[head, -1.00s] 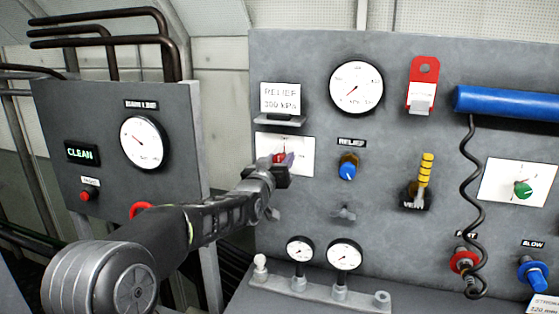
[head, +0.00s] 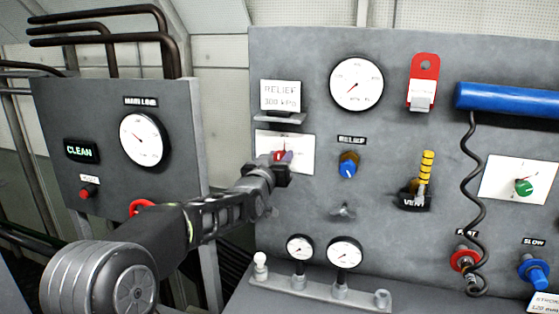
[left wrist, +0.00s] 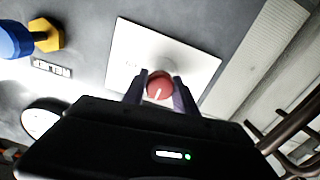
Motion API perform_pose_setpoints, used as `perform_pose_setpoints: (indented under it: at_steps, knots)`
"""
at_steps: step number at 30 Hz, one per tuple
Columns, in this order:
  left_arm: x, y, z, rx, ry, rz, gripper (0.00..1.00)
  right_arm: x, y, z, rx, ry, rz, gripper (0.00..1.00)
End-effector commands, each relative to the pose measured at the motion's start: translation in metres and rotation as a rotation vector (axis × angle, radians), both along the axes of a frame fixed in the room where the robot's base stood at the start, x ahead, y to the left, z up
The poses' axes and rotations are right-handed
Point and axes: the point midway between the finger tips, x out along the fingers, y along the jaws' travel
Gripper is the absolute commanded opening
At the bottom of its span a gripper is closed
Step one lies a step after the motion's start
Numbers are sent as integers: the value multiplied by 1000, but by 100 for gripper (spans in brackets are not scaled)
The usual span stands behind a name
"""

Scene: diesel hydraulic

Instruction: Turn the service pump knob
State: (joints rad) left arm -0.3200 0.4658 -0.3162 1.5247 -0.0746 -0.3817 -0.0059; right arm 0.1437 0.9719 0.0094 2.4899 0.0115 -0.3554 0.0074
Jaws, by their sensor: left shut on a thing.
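The red knob (left wrist: 160,84) sits on a white plate (left wrist: 190,50) on the grey panel. In the left wrist view it lies between the two fingers of my left gripper (left wrist: 158,92), which is shut on it. A pale mark shows on the knob's face. In the head view my left gripper (head: 283,160) reaches the white plate (head: 304,142) from the lower left and hides much of the knob and plate. The plate's lettering cannot be read. My right gripper is not in view.
Right of the plate is a blue relief knob (head: 347,170) with a gauge (head: 356,84) above. A yellow-handled vent lever (head: 425,172), a coiled cord (head: 472,180) and a green knob (head: 523,187) are further right. Small gauges (head: 345,253) stand below. A side panel (head: 180,110) is at left.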

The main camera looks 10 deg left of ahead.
Motion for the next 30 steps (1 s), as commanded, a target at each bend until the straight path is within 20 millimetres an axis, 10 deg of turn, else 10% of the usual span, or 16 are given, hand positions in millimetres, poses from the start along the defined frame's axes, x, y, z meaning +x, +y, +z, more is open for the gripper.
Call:
perform_pose_setpoints:
  at_steps: [30]
  knots:
    - [0, -1, -4, 853, -59, 1, 0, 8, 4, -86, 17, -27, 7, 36]
